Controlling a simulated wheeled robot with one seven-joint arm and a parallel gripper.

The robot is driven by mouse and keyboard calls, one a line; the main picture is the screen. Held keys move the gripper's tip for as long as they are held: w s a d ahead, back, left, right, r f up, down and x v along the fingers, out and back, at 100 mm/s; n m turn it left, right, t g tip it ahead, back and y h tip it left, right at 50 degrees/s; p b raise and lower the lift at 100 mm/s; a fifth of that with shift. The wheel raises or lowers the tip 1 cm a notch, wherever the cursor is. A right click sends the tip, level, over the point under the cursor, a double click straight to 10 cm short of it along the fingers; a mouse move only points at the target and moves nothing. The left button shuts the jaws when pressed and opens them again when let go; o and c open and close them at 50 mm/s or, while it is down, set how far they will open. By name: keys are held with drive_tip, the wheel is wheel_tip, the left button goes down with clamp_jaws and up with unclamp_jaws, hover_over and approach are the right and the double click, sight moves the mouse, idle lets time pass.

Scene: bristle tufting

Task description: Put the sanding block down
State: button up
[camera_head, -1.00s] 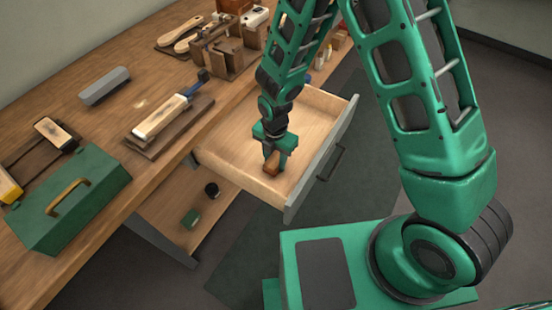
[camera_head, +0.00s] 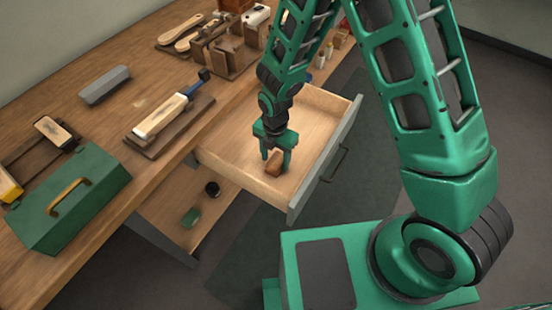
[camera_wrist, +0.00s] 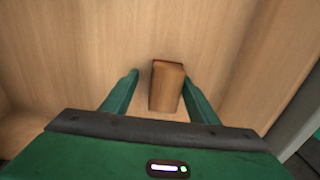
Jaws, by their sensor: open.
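The sanding block (camera_head: 276,163) is a small brown wooden block lying on the floor of the open drawer (camera_head: 318,112). My gripper (camera_head: 277,156) is open, with its fingers pointing down into the drawer just above the block. In the wrist view the block (camera_wrist: 167,87) lies between and slightly beyond the two green fingers of my gripper (camera_wrist: 160,85). A gap shows on the left, and the block is close to the right finger. Whether it touches that finger I cannot tell.
The drawer's front panel (camera_head: 325,165) and side walls surround the block. The workbench (camera_head: 105,110) holds a green toolbox (camera_head: 68,198), a grey block (camera_head: 105,85) and a brush on a board (camera_head: 165,117). A shelf (camera_head: 190,205) below holds small items.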

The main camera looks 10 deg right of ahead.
sight(277, 158)
wheel_tip(277, 158, up, 12)
drive_tip(key=shift+s, duration=0.25)
drive_tip(key=shift+d, duration=0.1)
drive_tip(key=s+d+r+m, duration=0.1)
drive_tip(key=d+r+m, duration=0.65)
drive_tip(key=d, duration=0.35)
drive_tip(key=s+d+r+m, duration=0.2)
drive_tip(key=d+r+m, duration=0.5)
drive_tip(key=d, duration=0.4)
drive_tip(key=s+d+r+m, duration=0.3)
drive_tip(key=s+d+m, duration=0.3)
drive_tip(key=s+m, duration=0.3)
drive_tip(key=s+d+r+m, duration=0.2)
drive_tip(key=s+d+m, duration=0.5)
drive_tip(key=s+m, duration=0.2)
drive_tip(key=shift+d+r+m, duration=0.15)
drive_tip(key=shift+r+m, duration=0.25)
drive_tip(key=shift+m, duration=0.75)
